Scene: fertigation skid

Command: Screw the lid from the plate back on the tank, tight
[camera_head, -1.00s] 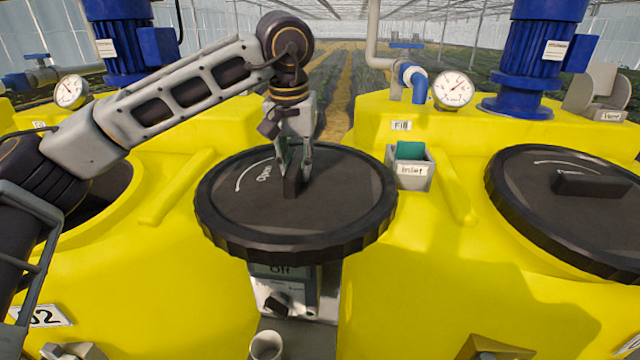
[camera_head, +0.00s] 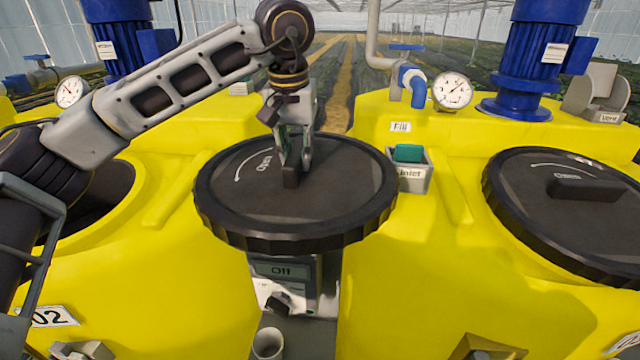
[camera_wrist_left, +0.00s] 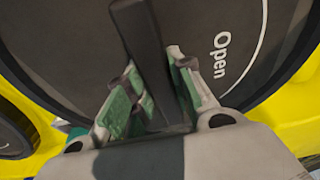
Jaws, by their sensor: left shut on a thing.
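The black round lid (camera_head: 340,200) is held level between the two yellow tanks, above the control box. My left gripper (camera_head: 293,172) is shut on the raised bar handle at the lid's middle. The left wrist view shows the green finger pads on both sides of the handle (camera_wrist_left: 142,40), with the word "Open" on the lid (camera_wrist_left: 225,60). The left tank (camera_head: 130,290), marked "02", has an open dark mouth (camera_head: 108,205), partly hidden behind my left arm. The plate is not visible. My right gripper is not in view.
The right tank (camera_head: 430,290) has its own black lid (camera_head: 575,215) on. An inlet box (camera_head: 414,178) stands just right of the held lid. Blue motors (camera_head: 533,60), gauges (camera_head: 452,92) and a fill pipe (camera_head: 415,80) rise behind. The control box (camera_head: 285,285) reads "Off".

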